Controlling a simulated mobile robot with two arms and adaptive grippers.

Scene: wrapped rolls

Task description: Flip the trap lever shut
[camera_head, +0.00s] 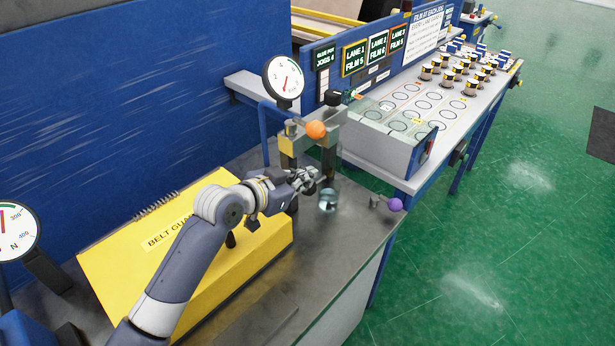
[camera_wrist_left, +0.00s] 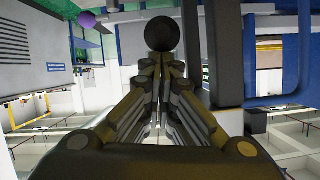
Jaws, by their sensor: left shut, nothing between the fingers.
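An orange ball knob (camera_head: 316,130) sits on the machine fixture just above my left gripper in the head view. A purple ball knob (camera_head: 395,205) is on a short arm at the right edge of the grey bench; it also shows at top left in the left wrist view (camera_wrist_left: 86,20). I cannot tell which knob belongs to the trap lever. My left gripper (camera_head: 316,179) is shut and empty over the bench, close to the fixture and left of the purple knob. In the wrist view a dark round part (camera_wrist_left: 161,34) appears beyond its fingertips. My right gripper is out of view.
A yellow belt guard (camera_head: 190,245) lies under my left arm. A round gauge (camera_head: 283,78) stands behind the fixture. A small glassy cylinder (camera_head: 328,201) is beside the fingertips. A clear-covered tray (camera_head: 385,140) and several wrapped rolls (camera_head: 448,77) are farther back.

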